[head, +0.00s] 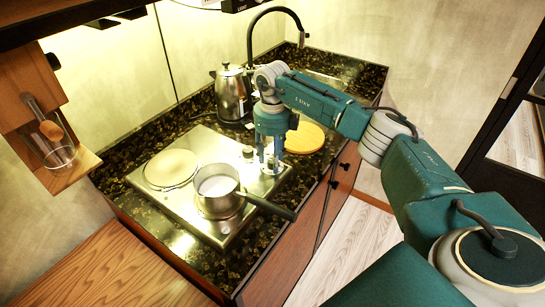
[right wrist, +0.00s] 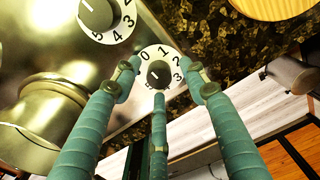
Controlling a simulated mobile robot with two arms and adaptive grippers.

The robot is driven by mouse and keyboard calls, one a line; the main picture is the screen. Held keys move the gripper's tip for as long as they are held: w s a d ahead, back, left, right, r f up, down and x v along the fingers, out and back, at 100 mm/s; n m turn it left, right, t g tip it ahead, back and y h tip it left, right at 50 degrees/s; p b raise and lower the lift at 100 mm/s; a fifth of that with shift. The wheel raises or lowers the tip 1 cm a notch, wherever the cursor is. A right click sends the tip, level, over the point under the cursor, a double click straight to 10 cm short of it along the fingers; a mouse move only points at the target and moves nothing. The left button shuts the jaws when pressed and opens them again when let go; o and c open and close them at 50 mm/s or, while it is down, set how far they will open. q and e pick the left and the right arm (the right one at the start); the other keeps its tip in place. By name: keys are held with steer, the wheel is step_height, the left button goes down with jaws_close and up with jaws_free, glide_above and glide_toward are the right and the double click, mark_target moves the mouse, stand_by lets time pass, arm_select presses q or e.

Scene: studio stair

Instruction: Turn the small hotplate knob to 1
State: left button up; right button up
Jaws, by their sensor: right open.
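The hotplate unit (head: 195,145) is a steel panel set in the dark counter, with two dials near its right end. My right gripper (head: 270,168) points down over the nearer dial. In the right wrist view, its black knob (right wrist: 158,74) sits on a white disc marked 0, 1, 2 and 3, with other numbers partly hidden. The spread fingers of the gripper (right wrist: 160,82) are open around this knob, and I cannot tell whether they touch it. The knob's small white mark appears to face left, but its exact number is unclear. My left gripper is not in view.
The other knob (head: 248,152) is just behind the gripper. A steel saucepan (head: 217,203) stands on the front plate, its handle reaching right near the fingers. A pale disc (head: 171,168) covers the left plate. A kettle (head: 232,95) and round board (head: 306,138) are behind.

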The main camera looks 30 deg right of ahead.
steer(key=c, duration=1)
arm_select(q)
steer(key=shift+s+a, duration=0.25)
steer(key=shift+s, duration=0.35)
arm_select(e)
jaws_close()
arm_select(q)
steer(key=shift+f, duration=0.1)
arm_select(e)
steer(key=m, duration=0.4)
steer(key=shift+m, duration=0.4)
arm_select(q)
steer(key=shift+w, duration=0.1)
arm_select(e)
steer(key=m, duration=0.4)
steer(key=shift+w+m, duration=0.1)
steer(key=shift+m, duration=0.3)
steer(key=o, duration=1)
jaws_free()
steer(key=shift+a, duration=0.1)
